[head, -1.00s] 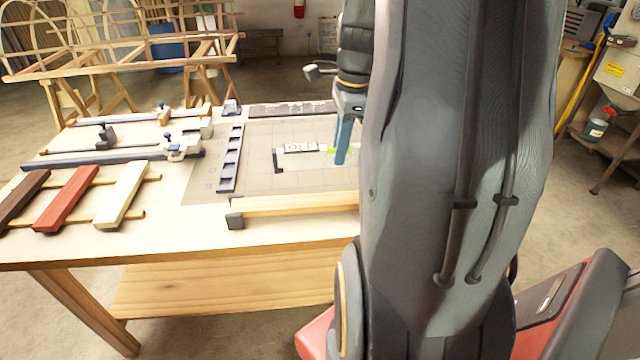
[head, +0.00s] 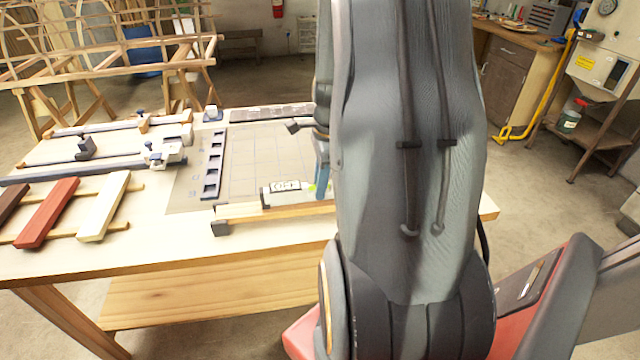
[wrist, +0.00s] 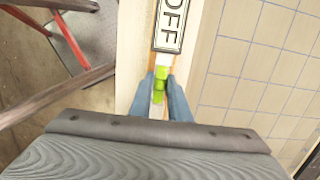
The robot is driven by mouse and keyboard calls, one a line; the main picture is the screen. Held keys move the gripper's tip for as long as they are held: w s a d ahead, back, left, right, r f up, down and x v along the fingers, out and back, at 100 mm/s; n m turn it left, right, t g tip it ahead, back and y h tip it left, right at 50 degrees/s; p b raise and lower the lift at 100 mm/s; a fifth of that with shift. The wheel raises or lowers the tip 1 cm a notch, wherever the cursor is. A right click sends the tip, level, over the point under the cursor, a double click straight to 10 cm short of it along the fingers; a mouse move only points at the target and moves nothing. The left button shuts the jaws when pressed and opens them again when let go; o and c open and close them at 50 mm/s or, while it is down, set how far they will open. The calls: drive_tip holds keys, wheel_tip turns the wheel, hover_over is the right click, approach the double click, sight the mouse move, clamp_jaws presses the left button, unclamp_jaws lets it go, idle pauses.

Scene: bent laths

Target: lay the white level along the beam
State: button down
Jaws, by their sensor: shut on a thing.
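The white level (head: 284,188) has a dark left end, a black-framed label and a green vial. My gripper (head: 322,192) is shut on it near the green part, with one blue finger on each side in the wrist view (wrist: 162,98). The wooden beam (head: 275,213) lies near the table's front edge, with a dark block at its left end. The level is above the beam and runs nearly parallel to it; the beam's wood (wrist: 226,60) shows beside it in the wrist view. I cannot tell whether they touch. My arm hides the beam's right part.
A gridded mat (head: 262,150) lies behind the beam, with a dark slotted rack (head: 214,165) on its left. Clamps (head: 160,152) and coloured wooden bars (head: 103,207) occupy the table's left side. The table front (head: 180,245) is bare.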

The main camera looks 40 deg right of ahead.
drive_tip(key=shift+f, duration=0.4)
drive_tip(key=c, duration=1.7)
unclamp_jaws()
drive_tip(key=shift+o, duration=0.2)
wheel_tip(320, 180, up, 13)
drive_tip(key=d+b, duration=0.1)
drive_tip(key=b, duration=0.2)
drive_tip(key=s+a+f+n, duration=0.1)
drive_tip(key=a+f+n, duration=0.2)
drive_tip(key=a+n, duration=0.9)
drive_tip(key=s+a+f+n+h, duration=0.1)
drive_tip(key=a+f+n, duration=0.3)
drive_tip(key=a+n, duration=0.8)
drive_tip(key=shift+s+a+t, duration=0.3)
drive_tip(key=shift+a, duration=0.35)
